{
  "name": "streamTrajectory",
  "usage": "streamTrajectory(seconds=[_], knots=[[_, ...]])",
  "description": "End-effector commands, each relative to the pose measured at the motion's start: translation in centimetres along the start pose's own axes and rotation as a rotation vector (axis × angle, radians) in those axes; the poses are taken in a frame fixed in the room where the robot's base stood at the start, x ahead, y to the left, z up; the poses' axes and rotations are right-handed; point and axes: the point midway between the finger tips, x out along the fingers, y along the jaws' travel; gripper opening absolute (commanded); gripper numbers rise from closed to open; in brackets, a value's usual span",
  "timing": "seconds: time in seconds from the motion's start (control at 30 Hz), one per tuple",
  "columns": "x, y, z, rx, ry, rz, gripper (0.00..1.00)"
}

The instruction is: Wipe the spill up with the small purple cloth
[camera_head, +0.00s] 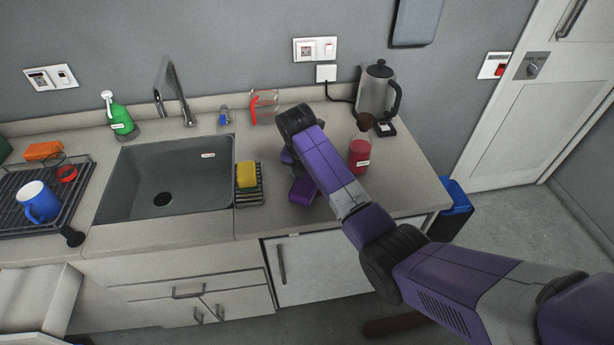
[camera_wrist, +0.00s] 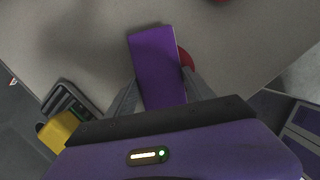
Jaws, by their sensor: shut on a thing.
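The small purple cloth (camera_wrist: 154,55) is a flat purple rectangle between my fingers in the wrist view. My gripper (camera_wrist: 160,88) is shut on it, low over the worktop. I cannot tell whether the cloth touches the surface. A red spill (camera_wrist: 187,60) shows as a small curved edge along the right side of the cloth; the rest is hidden under the cloth and finger. In the head view my purple arm reaches over the counter right of the sponge rack and hides the spill.
The yellow sponge (camera_head: 246,175) on its rack (camera_head: 249,197) is close left of my gripper. A red bottle (camera_head: 359,152) and kettle (camera_head: 377,92) stand at the right. The sink (camera_head: 167,178) is farther left.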

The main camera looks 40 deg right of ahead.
Motion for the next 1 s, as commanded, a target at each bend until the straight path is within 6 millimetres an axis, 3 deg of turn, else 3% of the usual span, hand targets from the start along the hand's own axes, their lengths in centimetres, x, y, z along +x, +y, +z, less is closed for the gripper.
streamTrajectory(seconds=[1.0], knots=[[0.2,-1.5,0.8,0.0,0.0,-0.001,0.29]])
